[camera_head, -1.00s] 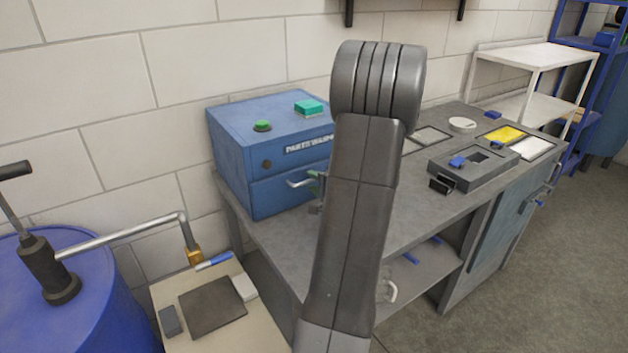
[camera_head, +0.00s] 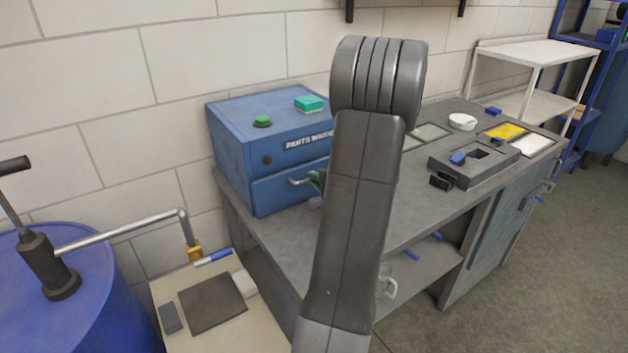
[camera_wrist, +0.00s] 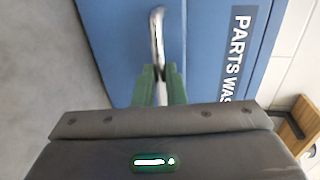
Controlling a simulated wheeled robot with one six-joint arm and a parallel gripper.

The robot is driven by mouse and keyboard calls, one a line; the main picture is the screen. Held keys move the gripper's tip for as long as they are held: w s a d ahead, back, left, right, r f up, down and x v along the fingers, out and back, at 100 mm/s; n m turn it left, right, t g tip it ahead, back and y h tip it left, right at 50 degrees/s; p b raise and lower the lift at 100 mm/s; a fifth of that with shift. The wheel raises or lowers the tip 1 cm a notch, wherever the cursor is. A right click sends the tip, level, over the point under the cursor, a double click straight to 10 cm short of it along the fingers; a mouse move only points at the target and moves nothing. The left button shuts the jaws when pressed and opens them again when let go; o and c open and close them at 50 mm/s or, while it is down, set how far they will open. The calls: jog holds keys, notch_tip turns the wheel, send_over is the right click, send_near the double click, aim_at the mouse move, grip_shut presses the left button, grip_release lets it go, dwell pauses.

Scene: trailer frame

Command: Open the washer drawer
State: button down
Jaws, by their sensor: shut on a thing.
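The blue parts washer (camera_head: 235,140) stands on the grey workbench against the wall. Its drawer (camera_head: 272,194) is the lower front panel and looks flush with the box; my arm hides its right part. The silver bar handle (camera_head: 298,182) sticks out from the drawer. My gripper (camera_wrist: 160,78) has green fingers, one on each side of the handle, which also shows in the wrist view (camera_wrist: 157,32), and is shut on it. In the head view my arm hides most of the gripper.
A green button (camera_head: 262,121) and a teal block (camera_head: 309,104) are on top of the washer. A grey fixture (camera_head: 470,168) sits farther right on the bench (camera_head: 285,240). A blue drum (camera_head: 90,300) with a pump stands at the left. The floor at right is clear.

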jog(key=f+b+v, duration=0.2)
jog(key=b+v, duration=0.2)
jog(key=v, duration=0.7)
jog(key=s+f+b+v, duration=0.1)
jog(key=b+v, duration=0.3)
jog(key=v, duration=0.7)
jog(key=shift+d+f+b, duration=0.25)
jog(key=shift+f+b, duration=0.15)
jog(key=shift+f, duration=0.35)
jog(key=c, duration=1.5)
grip_release()
jog(key=shift+s+d, duration=0.1)
jog(key=v, duration=1.3)
jog(key=shift+s+r, duration=0.15)
jog(key=shift+s, duration=0.15)
jog(key=shift+w, duration=0.15)
jog(key=x, duration=1.3)
jog(key=shift+w, duration=0.25)
